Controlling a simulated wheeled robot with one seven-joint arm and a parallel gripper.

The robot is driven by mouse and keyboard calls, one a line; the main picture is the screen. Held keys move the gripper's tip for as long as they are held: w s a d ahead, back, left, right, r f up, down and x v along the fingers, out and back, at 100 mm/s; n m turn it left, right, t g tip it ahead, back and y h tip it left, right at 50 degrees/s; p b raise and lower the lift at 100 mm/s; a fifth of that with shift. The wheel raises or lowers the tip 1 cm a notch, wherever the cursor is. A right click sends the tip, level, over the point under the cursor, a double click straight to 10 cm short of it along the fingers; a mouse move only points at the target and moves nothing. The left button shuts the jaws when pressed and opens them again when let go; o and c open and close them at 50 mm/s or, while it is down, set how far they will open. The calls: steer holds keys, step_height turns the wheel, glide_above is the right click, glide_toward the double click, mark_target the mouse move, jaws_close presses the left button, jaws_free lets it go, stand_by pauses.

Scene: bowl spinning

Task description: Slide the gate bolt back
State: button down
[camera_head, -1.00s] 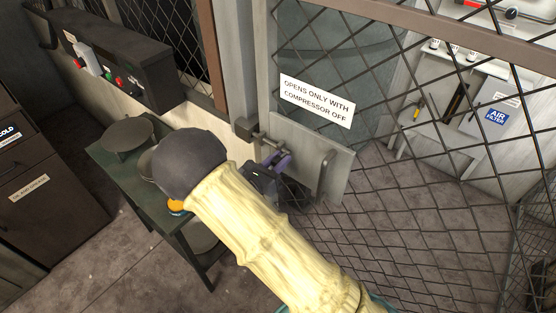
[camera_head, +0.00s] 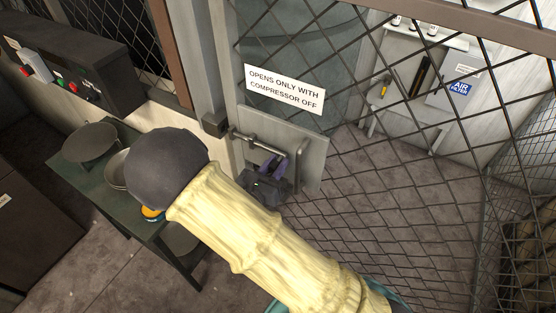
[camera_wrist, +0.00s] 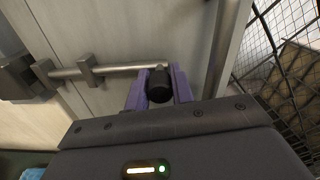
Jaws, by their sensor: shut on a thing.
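The gate bolt is a grey metal rod (camera_head: 258,144) lying across the grey gate plate, and it also shows in the wrist view (camera_wrist: 125,68). Its rod passes through a bracket (camera_wrist: 88,71). Its left end is at the dark keeper block (camera_head: 214,124) on the post; I cannot tell whether the tip is inside it. My gripper (camera_head: 271,167) is at the rod's right end. In the wrist view, the purple fingers (camera_wrist: 158,88) are shut on the bolt's black knob (camera_wrist: 159,82), one on each side. My arm hides part of the area below.
A vertical pull handle (camera_head: 301,166) stands just right of my gripper. A sign (camera_head: 285,90) on the mesh gate reads "opens only with compressor off". At left are a green bench (camera_head: 77,180) with bowls and a control box (camera_head: 75,75) with buttons.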

steer(key=shift+s+d+f, duration=0.1)
steer(key=c, duration=1.2)
jaws_free()
steer(key=shift+s+d, duration=0.1)
steer(key=shift+s+a, duration=0.3)
steer(key=shift+s, duration=0.05)
steer(key=b+v, duration=0.4)
steer(key=v, duration=1.2)
steer(key=shift+s, duration=0.2)
